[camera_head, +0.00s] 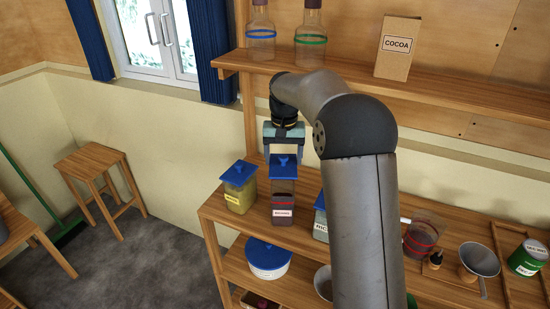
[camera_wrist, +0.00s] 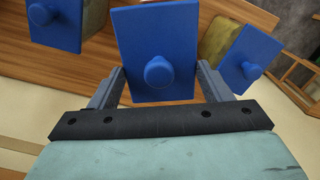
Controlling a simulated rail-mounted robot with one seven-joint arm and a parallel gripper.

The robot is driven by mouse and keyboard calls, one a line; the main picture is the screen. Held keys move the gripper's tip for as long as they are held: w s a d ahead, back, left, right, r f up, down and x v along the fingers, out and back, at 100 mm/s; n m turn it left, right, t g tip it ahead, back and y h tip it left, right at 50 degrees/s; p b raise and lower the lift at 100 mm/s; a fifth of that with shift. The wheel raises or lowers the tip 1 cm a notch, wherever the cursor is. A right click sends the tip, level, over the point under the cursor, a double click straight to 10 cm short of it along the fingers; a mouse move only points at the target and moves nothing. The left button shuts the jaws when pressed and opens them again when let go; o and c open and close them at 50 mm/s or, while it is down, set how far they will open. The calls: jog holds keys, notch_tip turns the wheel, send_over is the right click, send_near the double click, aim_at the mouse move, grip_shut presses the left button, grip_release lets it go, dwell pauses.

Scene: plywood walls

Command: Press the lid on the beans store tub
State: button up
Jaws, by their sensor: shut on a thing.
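The tub with dark contents and a white label (camera_head: 283,205) stands on the upper shelf of the wooden unit; its label is too small to read surely. A blue square lid with a knob (camera_head: 284,164) is right above its mouth, and I cannot tell whether it is seated or slightly raised. My gripper (camera_head: 283,156) points down over this tub, shut on the lid by its two side edges. In the wrist view the lid (camera_wrist: 155,35) fills the space between the fingers (camera_wrist: 160,75) and hides the tub below.
A yellow tub with a blue lid (camera_head: 240,197) stands close on the left, and a partly hidden tub (camera_head: 321,228) on the right. A jar with a red band (camera_head: 420,238), a funnel (camera_head: 478,262) and a green can (camera_head: 528,257) stand farther right. A wall shelf (camera_head: 440,95) is above.

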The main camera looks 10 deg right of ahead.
jog(key=shift+w+f, duration=0.1)
jog(key=shift+w, duration=0.05)
notch_tip(320, 180, down, 5)
jog(key=b, duration=0.4)
jog(key=shift+r, duration=0.2)
jog(key=shift+f+b, duration=0.4)
jog(key=shift+f, duration=0.45)
jog(key=shift+f+p, duration=0.15)
jog(key=shift+p, duration=0.15)
dwell(1.5)
dwell(0.7)
jog(key=o, duration=1.1)
